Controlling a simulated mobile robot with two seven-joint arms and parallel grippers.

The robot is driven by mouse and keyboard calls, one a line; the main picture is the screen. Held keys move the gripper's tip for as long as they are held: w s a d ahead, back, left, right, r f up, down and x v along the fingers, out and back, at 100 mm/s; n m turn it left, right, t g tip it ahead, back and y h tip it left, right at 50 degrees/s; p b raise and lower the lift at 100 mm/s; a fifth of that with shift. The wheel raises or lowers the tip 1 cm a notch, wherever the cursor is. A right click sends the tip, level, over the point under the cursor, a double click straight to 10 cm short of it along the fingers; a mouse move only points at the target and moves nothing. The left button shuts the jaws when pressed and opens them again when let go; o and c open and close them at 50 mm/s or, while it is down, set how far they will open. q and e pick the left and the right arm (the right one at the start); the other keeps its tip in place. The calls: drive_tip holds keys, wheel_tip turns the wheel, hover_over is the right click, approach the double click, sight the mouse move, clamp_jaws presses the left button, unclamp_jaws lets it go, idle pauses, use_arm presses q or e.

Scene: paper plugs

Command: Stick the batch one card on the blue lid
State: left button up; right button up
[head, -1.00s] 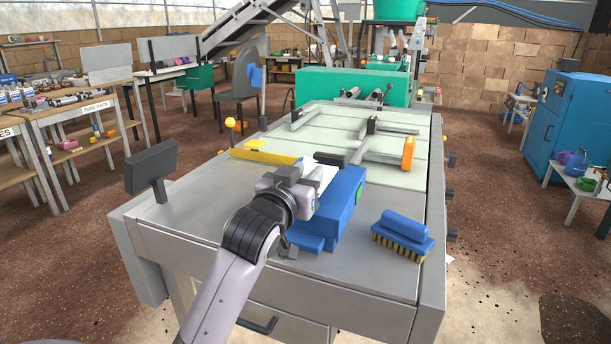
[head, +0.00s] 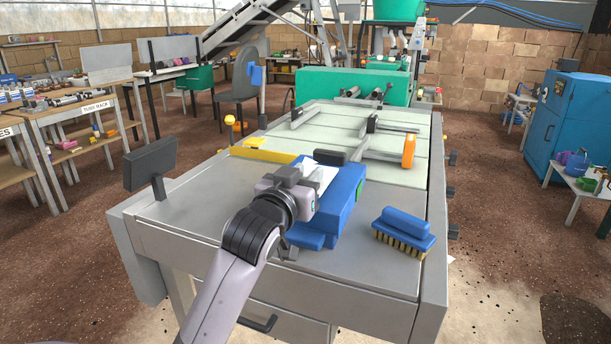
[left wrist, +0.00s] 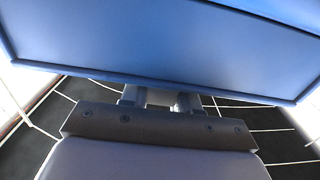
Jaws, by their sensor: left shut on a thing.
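My left gripper (head: 308,188) is over the blue box-like unit (head: 346,202) on the grey bench. A white card (head: 322,176) shows just beyond it, against the unit's left side. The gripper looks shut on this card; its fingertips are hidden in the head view. I cannot read any writing on the card. I cannot tell which blue part is the lid. My right gripper is not in view.
A blue brush (head: 403,232) with yellow bristles lies right of the unit. A black block (head: 330,157) and a yellow bar (head: 263,154) are behind. A dark panel on a post (head: 150,165) stands at the left. The bench front left is clear.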

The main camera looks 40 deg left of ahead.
use_arm(q)
drive_tip(key=shift+f, duration=0.5)
drive_tip(key=shift+f, duration=0.25)
idle(1.5)
drive_tip(key=o, duration=1.1)
drive_tip(key=shift+s+d, duration=0.1)
drive_tip(key=shift+s, duration=0.05)
drive_tip(key=shift+r+v, duration=0.15)
drive_tip(key=shift+v, duration=1.6)
drive_tip(key=shift+r+v, duration=0.1)
drive_tip(key=shift+v, duration=1.65)
drive_tip(key=shift+s, duration=0.1)
